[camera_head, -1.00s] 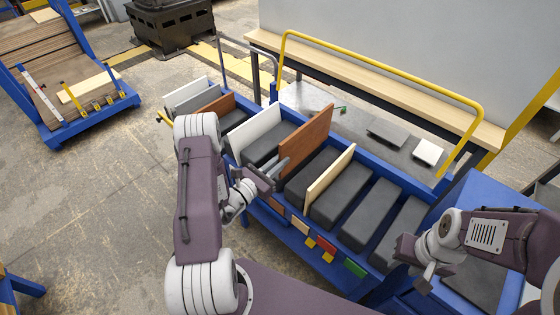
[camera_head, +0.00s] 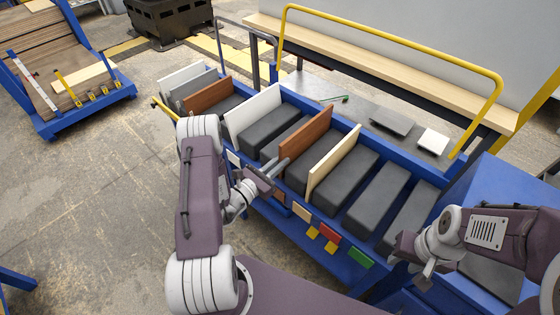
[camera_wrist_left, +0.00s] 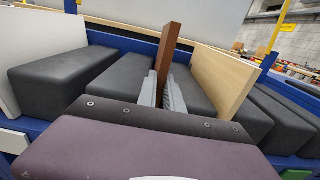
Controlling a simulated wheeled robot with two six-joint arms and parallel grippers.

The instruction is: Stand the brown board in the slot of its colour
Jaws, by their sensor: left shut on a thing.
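The brown board (camera_head: 304,137) stands upright on edge between two dark blocks in the blue cart (camera_head: 295,218). It also shows edge-on in the left wrist view (camera_wrist_left: 169,48). My left gripper (camera_head: 277,168) is shut on its near end, with one finger on each side in the wrist view (camera_wrist_left: 162,90). The board's lower part is hidden between the blocks, so I cannot tell whether it touches the bottom. A brown tag (camera_head: 279,195) sits on the cart's front near the gripper. My right gripper (camera_head: 425,271) is away at the right, holding nothing visible.
A pale wood board (camera_head: 335,160) stands just right of the brown one, a white board (camera_head: 252,110) to its left. Another brown board (camera_head: 209,96) stands at the far left. Red (camera_head: 329,232) and green (camera_head: 360,257) tags mark the front. A yellow rail (camera_head: 400,49) rises behind.

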